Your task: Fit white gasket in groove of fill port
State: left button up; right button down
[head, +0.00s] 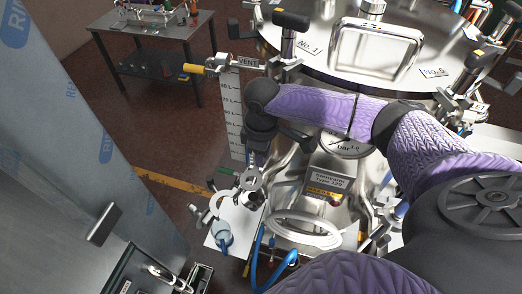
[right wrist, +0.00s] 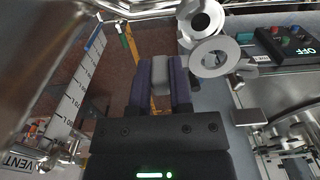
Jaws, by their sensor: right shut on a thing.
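My right gripper (head: 253,160) reaches down at the tank's left side. In the right wrist view its fingers (right wrist: 162,78) are shut on a small grey piece (right wrist: 162,70), mostly hidden between them. I cannot tell whether it is the white gasket. A pale flat ring with a round hole (right wrist: 214,57) shows right of the fingertips, apart from them. It sits just below a shiny metal port with an open bore (right wrist: 201,22). In the head view a metal fitting (head: 249,181) lies just below the gripper. Its groove is too small to make out. My left gripper is out of view.
The steel tank lid (head: 330,55) and a valve with a yellow handle (head: 196,68) stand close to my right arm. A white oval loop (head: 305,229), a blue fitting (head: 223,233) and a blue hose (head: 262,262) lie below. A control box (right wrist: 290,42) is at right.

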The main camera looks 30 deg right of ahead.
notch_tip(320, 180, down, 3)
jog(key=shift+s+r+b, duration=0.1)
jog(key=shift+s+b, duration=0.05)
jog(key=shift+b, duration=0.45)
jog(key=shift+f+b, duration=0.35)
jog(key=shift+f, duration=0.45)
jog(key=shift+p, duration=0.45)
